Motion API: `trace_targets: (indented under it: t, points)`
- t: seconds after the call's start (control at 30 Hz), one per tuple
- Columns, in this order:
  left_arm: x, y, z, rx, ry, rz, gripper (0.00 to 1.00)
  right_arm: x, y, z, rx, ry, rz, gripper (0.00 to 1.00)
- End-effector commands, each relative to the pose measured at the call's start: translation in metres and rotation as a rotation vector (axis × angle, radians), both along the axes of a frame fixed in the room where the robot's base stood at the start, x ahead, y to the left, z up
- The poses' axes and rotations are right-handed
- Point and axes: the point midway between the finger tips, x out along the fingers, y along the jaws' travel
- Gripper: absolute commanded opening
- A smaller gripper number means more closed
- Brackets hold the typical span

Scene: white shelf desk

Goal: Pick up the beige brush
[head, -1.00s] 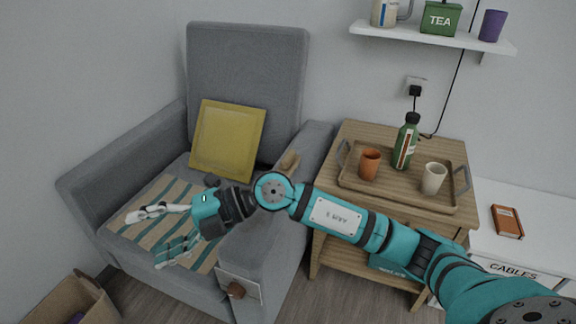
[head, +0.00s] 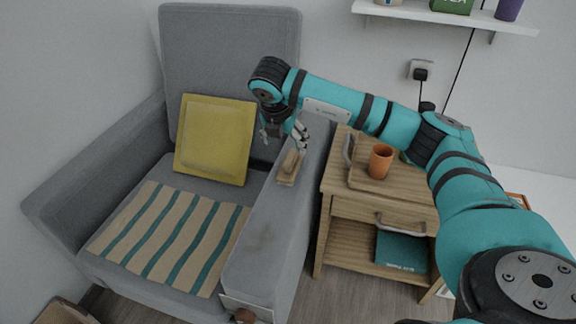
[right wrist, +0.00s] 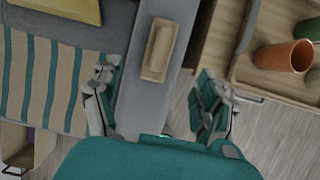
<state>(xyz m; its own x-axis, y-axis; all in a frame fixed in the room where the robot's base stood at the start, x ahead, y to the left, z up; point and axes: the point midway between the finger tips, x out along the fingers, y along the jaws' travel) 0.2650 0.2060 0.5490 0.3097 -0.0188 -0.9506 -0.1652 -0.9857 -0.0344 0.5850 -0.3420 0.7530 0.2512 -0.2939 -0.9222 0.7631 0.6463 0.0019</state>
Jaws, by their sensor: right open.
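The beige brush (head: 290,166) lies on top of the grey armchair's right armrest (head: 262,235). In the right wrist view the brush (right wrist: 160,49) is an oblong beige block lying lengthwise along the armrest. My right gripper (head: 284,134) is above and just behind the brush in the head view. In the right wrist view its two fingers (right wrist: 154,103) are spread wide on either side of the armrest, open and empty. The brush is ahead of the fingertips and apart from them. My left gripper is out of view.
A yellow cushion (head: 214,138) and a striped cloth (head: 168,238) are on the seat. Right of the armrest stands a wooden side table (head: 345,205) with a tray (head: 358,180) and orange cup (head: 380,161). A wall shelf (head: 445,18) hangs above.

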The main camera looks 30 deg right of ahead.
Motion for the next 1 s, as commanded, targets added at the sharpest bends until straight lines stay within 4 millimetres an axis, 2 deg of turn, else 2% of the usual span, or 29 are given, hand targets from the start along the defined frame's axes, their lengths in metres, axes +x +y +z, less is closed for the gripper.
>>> trace_targets:
  t: [0.03, 0.2, 0.3, 0.53, 0.63, 0.8, 1.0]
  points:
    - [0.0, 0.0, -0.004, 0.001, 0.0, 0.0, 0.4, 0.003, -0.003, -0.014, 0.0, 0.003, -0.002, 0.75]
    - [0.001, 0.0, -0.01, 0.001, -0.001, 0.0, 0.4, 0.011, -0.013, -0.046, 0.001, 0.002, 0.001, 0.75]
    - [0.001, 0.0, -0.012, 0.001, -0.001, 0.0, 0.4, 0.015, -0.017, -0.057, 0.001, 0.002, 0.001, 0.75]
    - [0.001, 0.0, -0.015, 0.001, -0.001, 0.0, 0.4, 0.018, -0.021, -0.071, 0.001, 0.001, 0.002, 0.75]
    - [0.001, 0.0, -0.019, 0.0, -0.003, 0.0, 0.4, 0.02, -0.026, -0.087, 0.001, 0.002, 0.003, 0.75]
    - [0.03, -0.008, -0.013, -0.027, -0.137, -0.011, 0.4, 0.025, -0.033, -0.107, 0.002, 0.002, 0.002, 0.75]
    - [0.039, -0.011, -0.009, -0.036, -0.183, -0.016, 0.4, 0.027, -0.035, -0.113, 0.003, -0.001, 0.004, 0.75]
